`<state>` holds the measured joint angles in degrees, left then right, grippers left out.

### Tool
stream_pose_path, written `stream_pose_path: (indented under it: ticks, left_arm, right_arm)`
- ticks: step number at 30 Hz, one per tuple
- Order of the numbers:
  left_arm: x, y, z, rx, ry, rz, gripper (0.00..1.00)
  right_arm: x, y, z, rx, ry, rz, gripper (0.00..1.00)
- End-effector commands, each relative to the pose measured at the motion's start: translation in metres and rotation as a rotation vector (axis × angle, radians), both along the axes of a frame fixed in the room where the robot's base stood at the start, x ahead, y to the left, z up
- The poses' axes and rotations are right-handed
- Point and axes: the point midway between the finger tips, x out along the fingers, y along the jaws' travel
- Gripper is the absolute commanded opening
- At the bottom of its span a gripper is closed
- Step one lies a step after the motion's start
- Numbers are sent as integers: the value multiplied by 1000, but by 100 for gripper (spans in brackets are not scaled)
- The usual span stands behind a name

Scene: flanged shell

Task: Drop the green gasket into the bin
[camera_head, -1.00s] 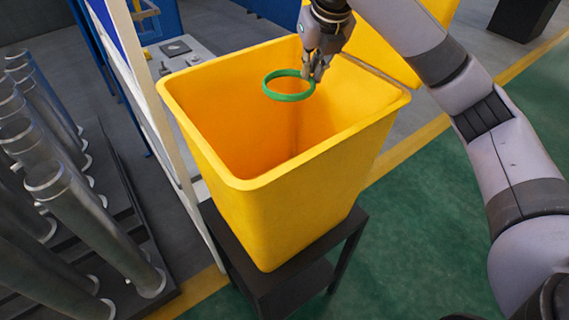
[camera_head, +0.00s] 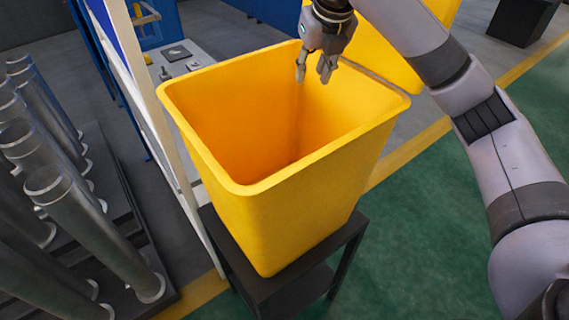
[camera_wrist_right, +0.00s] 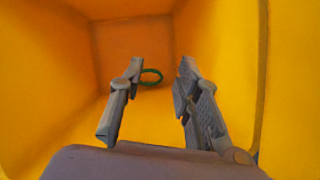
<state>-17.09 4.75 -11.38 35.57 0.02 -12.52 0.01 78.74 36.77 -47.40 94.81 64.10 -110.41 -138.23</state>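The yellow bin (camera_head: 290,222) stands upright on a small black stand. My right gripper (camera_head: 313,78) is open and empty over the bin's opening, fingers pointing down, near the far rim. In the right wrist view the gripper (camera_wrist_right: 158,100) shows its two fingers spread apart. The green gasket (camera_wrist_right: 151,77) is seen between and beyond the fingers, down inside the bin, partly behind the left finger. The gasket is hidden in the head view. My left gripper is not in view.
The black stand (camera_head: 300,280) holds the bin. A rack of metal pipes (camera_head: 75,215) is at the left. Another yellow bin (camera_head: 405,45) is behind. A white frame post (camera_head: 150,110) stands close to the bin's left side. Green floor (camera_head: 430,230) at the right is clear.

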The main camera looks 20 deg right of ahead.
Motion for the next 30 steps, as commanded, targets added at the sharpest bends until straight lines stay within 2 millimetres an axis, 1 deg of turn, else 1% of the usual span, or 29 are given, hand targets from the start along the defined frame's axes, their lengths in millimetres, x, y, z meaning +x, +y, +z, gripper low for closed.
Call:
stream_pose_path:
  ticks: [1,9,12,15,21,30]
  left_arm:
    - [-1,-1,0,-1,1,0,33]
    - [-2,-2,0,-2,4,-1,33]
    - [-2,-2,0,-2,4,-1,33]
    - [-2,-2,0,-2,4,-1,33]
    - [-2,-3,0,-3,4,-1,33]
    - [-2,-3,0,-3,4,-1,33]
  right_arm:
    - [-3,0,10,1,-7,1,31]
    - [-25,-2,64,-3,-9,0,31]
    - [-31,-2,80,-1,-8,-2,31]
    - [-36,-1,91,-1,-6,1,31]
    - [-41,-1,100,0,-2,-1,31]
    - [-41,-1,100,0,-2,0,31]
